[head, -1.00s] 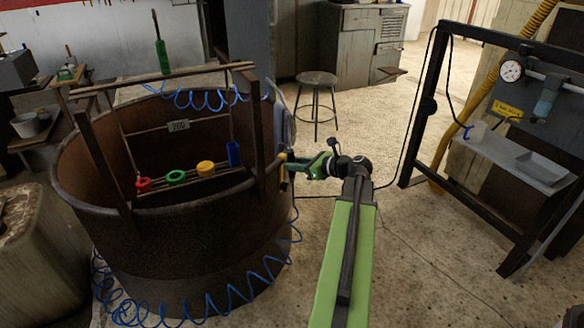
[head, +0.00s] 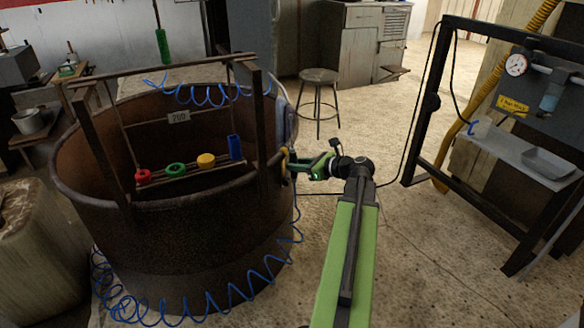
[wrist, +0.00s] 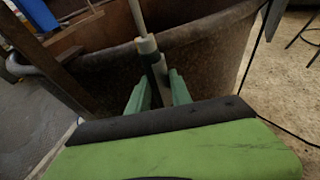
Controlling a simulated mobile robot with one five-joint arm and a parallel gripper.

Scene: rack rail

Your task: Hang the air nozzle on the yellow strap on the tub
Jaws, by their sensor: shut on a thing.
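The rusty round tub (head: 170,235) stands at left in the head view. A small yellow piece (head: 284,158), likely the strap, shows at the tub's right side by the upright post. My gripper (head: 297,166) is beside it, at the tub's outer wall. In the wrist view my green fingers (wrist: 158,92) are shut on a slim part, likely the air nozzle (wrist: 148,45), with a pale tube, grey collar and dark body. It points up in front of the tub wall (wrist: 205,65). The strap is not clear there, so I cannot tell whether the two touch.
A blue coiled hose (head: 210,305) lies around the tub's foot. A wooden frame (head: 260,130) stands over the tub, with coloured pieces on a bar inside. A stool (head: 319,78) is behind, and a dark rack frame (head: 425,110) stands at right.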

